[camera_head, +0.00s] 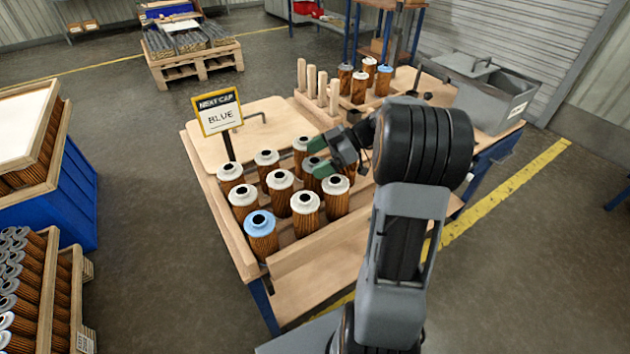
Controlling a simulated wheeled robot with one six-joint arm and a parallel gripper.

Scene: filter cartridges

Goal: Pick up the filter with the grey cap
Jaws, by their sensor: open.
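Filters with brown pleated bodies stand upright in a wooden tray (222,205). Most caps there are pale off-white, such as the front one (305,203); one filter (261,222) at the near left corner has a light blue cap. I cannot tell for certain which cap is the grey one. My gripper (315,156) is open at the tray's right side, its green fingers low among the filters. A filter stands at the fingers, its cap largely hidden by them, so its colour is unclear. I cannot tell whether the fingers touch it.
A sign (218,111) reads "NEXT CAP BLUE". Behind stand bare wooden pegs (322,88) and several filters, one blue-capped (385,75). A grey bin (492,95) stands at the back right. My arm covers part of the bench.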

